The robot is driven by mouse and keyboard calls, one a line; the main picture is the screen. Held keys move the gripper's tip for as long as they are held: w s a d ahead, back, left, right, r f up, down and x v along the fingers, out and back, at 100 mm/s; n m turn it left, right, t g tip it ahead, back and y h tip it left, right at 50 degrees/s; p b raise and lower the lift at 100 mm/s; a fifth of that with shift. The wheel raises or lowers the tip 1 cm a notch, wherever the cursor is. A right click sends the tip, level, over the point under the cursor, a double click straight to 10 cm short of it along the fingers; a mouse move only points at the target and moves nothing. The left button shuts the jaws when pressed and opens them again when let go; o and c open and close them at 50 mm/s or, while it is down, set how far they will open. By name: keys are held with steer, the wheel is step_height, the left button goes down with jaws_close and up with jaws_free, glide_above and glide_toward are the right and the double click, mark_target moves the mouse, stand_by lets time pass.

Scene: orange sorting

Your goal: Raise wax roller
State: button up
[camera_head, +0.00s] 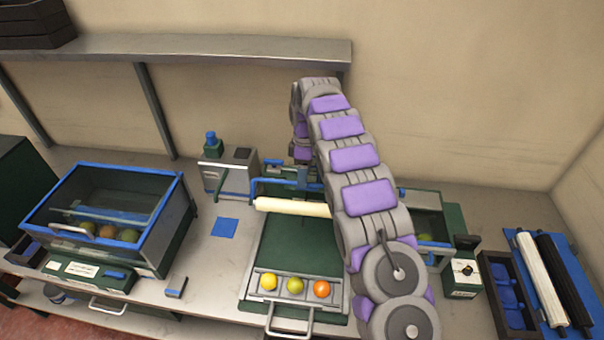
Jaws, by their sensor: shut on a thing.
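The cream wax roller (292,207) lies level in a blue frame (254,188) across the back of the green conveyor tray (300,244). My arm reaches up from the lower right and bends down behind the frame. My gripper (301,172) is low at the blue frame, just behind the roller, and is shut on part of this frame. The fingertips are small and partly hidden by my arm, so the exact grip point is unclear. The right end of the roller is also hidden behind my arm.
Three fruits, including an orange (321,288), sit at the tray's front. A blue-rimmed glass bin (176,186) with fruit stands at left. A control box (462,276) and a blue mat (538,290) with white and black rollers are at right. A shelf (200,47) hangs above.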

steer(key=shift+d, duration=0.15)
steer(key=w+r+p, duration=0.3)
steer(key=r+p, duration=1.4)
steer(key=shift+w, duration=0.15)
steer(key=shift+d, duration=0.1)
stand_by(0.7)
